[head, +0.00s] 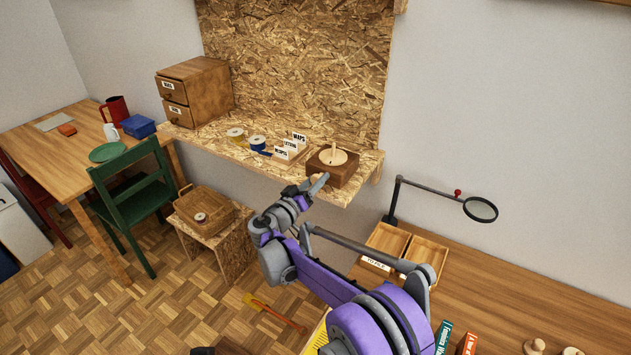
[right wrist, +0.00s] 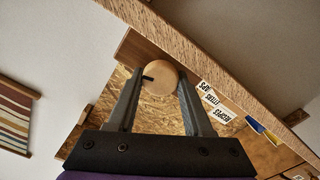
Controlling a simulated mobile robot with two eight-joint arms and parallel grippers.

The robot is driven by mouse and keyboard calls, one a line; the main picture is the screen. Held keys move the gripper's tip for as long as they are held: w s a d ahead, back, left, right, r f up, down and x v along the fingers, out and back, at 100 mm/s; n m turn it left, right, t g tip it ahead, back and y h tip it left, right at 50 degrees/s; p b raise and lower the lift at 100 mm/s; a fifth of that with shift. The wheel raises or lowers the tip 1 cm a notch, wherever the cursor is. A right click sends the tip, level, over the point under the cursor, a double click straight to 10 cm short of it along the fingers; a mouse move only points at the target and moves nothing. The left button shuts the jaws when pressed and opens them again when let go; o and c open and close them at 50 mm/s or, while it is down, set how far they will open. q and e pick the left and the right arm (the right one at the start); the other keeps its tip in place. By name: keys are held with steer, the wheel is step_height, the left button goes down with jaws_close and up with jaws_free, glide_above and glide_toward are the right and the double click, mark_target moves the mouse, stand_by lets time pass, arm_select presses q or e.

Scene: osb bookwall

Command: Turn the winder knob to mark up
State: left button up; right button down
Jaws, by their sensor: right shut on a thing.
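The winder is a dark brown wooden block (head: 335,172) with a pale disc and upright peg on top. It stands at the right end of the chipboard shelf. Its round pale wooden knob (right wrist: 158,76) shows in the right wrist view, with a short black mark running from near its middle to the left in that picture. My right gripper (head: 317,183) is at the block's front. In the right wrist view its two fingers (right wrist: 157,88) are shut on the knob, one on each side. In the head view the gripper hides the knob. A dark shape at the bottom edge may be my left gripper.
On the chipboard shelf (head: 220,145) are label cards (head: 291,148), ribbon spools (head: 257,143) and a drawer cabinet (head: 195,92). A magnifier lamp (head: 481,210) and wooden trays (head: 389,240) stand on the desk at right. A green chair (head: 137,200) is at left.

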stand_by(0.4)
steer(key=shift+c, duration=1.5)
jaws_free()
steer(key=shift+s, duration=0.1)
arm_select(q)
steer(key=shift+s+f+b, duration=0.25)
steer(key=shift+f+b, duration=0.15)
steer(key=shift+f, duration=0.15)
steer(key=shift+s+f+b, duration=0.2)
steer(key=shift+f+b, duration=0.15)
steer(key=shift+f, duration=0.2)
arm_select(e)
steer(key=v, duration=1)
steer(key=shift+s+a, duration=0.25)
steer(key=shift+s, duration=0.05)
steer(key=shift+d, duration=0.1)
